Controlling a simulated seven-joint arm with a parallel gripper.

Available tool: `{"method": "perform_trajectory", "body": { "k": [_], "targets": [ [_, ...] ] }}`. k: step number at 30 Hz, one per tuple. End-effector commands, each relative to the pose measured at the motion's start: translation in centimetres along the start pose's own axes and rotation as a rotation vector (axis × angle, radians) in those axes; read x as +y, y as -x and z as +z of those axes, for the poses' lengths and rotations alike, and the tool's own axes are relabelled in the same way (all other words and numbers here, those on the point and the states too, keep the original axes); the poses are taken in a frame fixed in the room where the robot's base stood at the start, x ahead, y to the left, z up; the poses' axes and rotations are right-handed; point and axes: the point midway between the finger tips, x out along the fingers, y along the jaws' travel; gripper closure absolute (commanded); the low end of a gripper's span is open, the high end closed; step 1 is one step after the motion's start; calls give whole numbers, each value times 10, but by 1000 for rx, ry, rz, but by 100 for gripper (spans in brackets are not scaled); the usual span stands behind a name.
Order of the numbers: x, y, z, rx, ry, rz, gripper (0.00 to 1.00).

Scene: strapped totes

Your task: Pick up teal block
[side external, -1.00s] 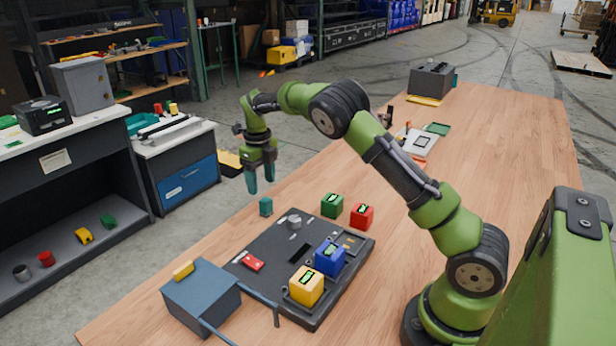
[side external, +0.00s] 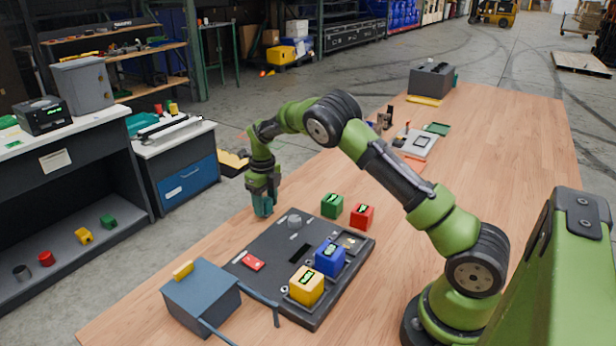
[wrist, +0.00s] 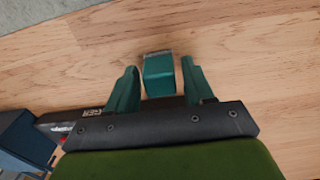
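The teal block (wrist: 159,76) sits on the wooden table near its far-left edge. In the wrist view it lies between the two teal fingers of my gripper (wrist: 158,84), with a narrow gap on each side. The fingers are open. In the side view my gripper (side external: 263,207) is lowered at the block's place, and the fingers hide most or all of the block.
A black tray (side external: 262,228) lies just in front of my gripper, with a blue block (side external: 329,258) and a yellow block (side external: 306,288) on it. A green block (side external: 332,206) and red block (side external: 361,216) stand behind it. A dark blue box (side external: 201,298) is at the front.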

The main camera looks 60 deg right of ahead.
Motion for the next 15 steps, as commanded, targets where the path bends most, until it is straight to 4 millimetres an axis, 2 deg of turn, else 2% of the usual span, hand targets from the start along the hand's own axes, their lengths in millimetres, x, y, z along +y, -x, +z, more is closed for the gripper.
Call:
{"method": "perform_trajectory", "body": {
  "k": [1,9,15],
  "targets": [
    [0,0,0,0,0,0,56],
    [0,1,0,-1,0,0,96],
    [0,2,0,-1,1,-1,97]
  ]
}}
